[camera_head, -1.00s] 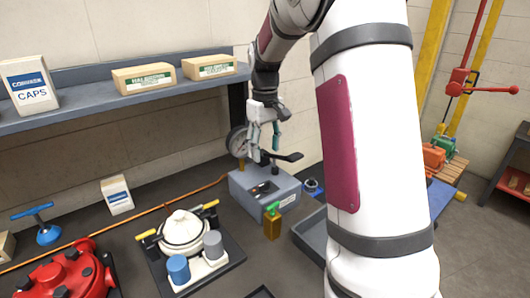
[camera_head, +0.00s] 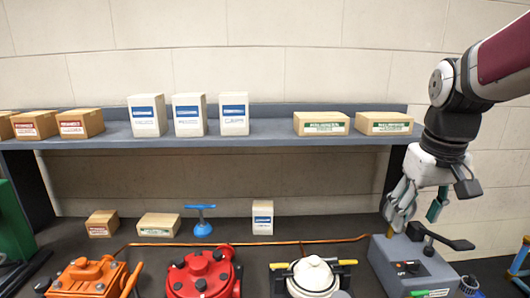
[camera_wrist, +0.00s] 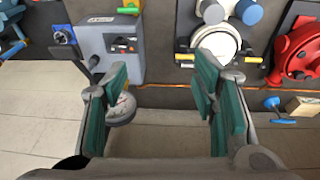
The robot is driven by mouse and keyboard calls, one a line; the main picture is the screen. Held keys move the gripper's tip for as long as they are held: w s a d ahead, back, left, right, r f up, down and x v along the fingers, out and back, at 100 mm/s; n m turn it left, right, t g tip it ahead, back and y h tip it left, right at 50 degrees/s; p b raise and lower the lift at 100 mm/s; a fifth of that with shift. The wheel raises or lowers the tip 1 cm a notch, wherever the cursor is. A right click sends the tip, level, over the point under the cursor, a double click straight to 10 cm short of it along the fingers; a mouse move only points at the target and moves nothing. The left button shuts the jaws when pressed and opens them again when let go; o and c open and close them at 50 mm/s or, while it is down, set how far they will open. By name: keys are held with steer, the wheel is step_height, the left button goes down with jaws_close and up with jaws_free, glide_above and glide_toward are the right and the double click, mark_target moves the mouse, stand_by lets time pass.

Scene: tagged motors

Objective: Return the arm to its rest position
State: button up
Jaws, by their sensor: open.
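My gripper (camera_head: 418,208) hangs from my arm at the right of the head view, over the grey box-shaped machine (camera_head: 405,265) with a black lever. In the wrist view my gripper (camera_wrist: 163,100) shows its two green-padded fingers spread wide apart with nothing between them. The grey machine (camera_wrist: 108,45) lies beyond the left finger there, with a round gauge (camera_wrist: 121,108) partly hidden by that finger. The arm is bent, its upper part leaving the head view at the right edge.
A shelf (camera_head: 260,131) along the wall bears several boxes. Below stand an orange motor (camera_head: 88,280), a red motor (camera_head: 200,275), a white motor (camera_head: 312,278), a blue-handled stand (camera_head: 202,222) and small boxes. An orange cable (camera_head: 290,243) runs behind the motors. The wall above the shelf is bare.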

steer(key=s+a+t, duration=0.1)
steer(key=s+a, duration=0.3)
steer(key=s, duration=0.4)
steer(key=s+a+t, duration=0.2)
steer(key=s+a, duration=0.3)
steer(key=s, duration=0.3)
steer(key=shift+y, duration=0.3)
stand_by(0.6)
